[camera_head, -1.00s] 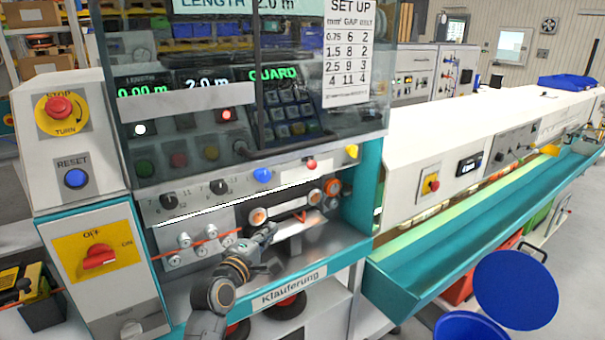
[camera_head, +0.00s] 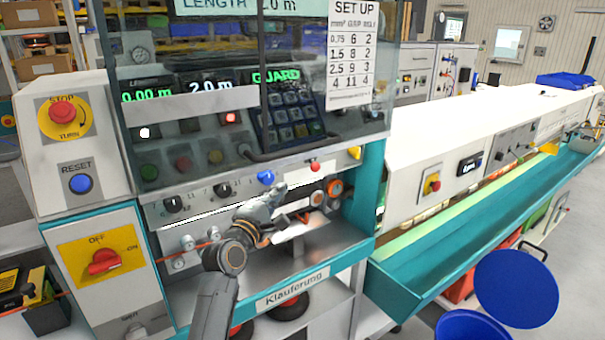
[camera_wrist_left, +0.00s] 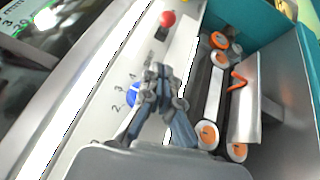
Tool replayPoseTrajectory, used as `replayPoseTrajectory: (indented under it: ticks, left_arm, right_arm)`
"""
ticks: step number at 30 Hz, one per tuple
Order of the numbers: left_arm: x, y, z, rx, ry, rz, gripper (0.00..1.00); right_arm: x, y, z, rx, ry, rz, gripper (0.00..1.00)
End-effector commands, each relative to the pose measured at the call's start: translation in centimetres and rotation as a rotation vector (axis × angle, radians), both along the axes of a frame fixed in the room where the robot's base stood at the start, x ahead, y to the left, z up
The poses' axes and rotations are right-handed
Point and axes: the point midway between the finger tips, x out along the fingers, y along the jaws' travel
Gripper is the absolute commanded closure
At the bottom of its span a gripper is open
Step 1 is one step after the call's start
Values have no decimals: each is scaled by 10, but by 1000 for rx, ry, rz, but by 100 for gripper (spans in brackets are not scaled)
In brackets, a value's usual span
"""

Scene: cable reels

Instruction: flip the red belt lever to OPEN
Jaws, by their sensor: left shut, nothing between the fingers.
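The red lever (camera_head: 314,166) has a round red knob and sits on the pale strip above the belt rollers. It also shows at the top of the left wrist view (camera_wrist_left: 168,18), with a dark mark on the strip below it. Its OPEN marking is too small to read. My left gripper (camera_head: 279,189) is shut and empty. It is in front of the strip, beside the blue knob (camera_head: 266,177) and left of the red lever, apart from the lever. In the left wrist view its closed fingertips (camera_wrist_left: 157,72) point toward the red knob. My right gripper is not in view.
A yellow knob (camera_head: 354,153) is right of the red lever. Orange-and-white rollers (camera_wrist_left: 208,134) lie just right of the fingers in the wrist view. The clear guard (camera_head: 290,60) hangs above the strip. The teal side wall (camera_head: 368,200) bounds the right.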

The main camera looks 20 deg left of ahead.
Motion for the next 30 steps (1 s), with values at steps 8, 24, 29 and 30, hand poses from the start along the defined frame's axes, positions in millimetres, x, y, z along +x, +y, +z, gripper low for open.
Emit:
replayPoseTrajectory:
  ticks: [8,24,29,30]
  left_arm:
    - [53,-5,9,2,1,0,100]
    - [74,-36,14,1,0,1,100]
    - [74,-36,14,1,0,1,100]
    - [74,-36,14,1,0,2,100]
  right_arm:
    - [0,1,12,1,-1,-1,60]
    - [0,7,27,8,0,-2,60]
    - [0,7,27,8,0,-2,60]
    - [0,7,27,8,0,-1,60]
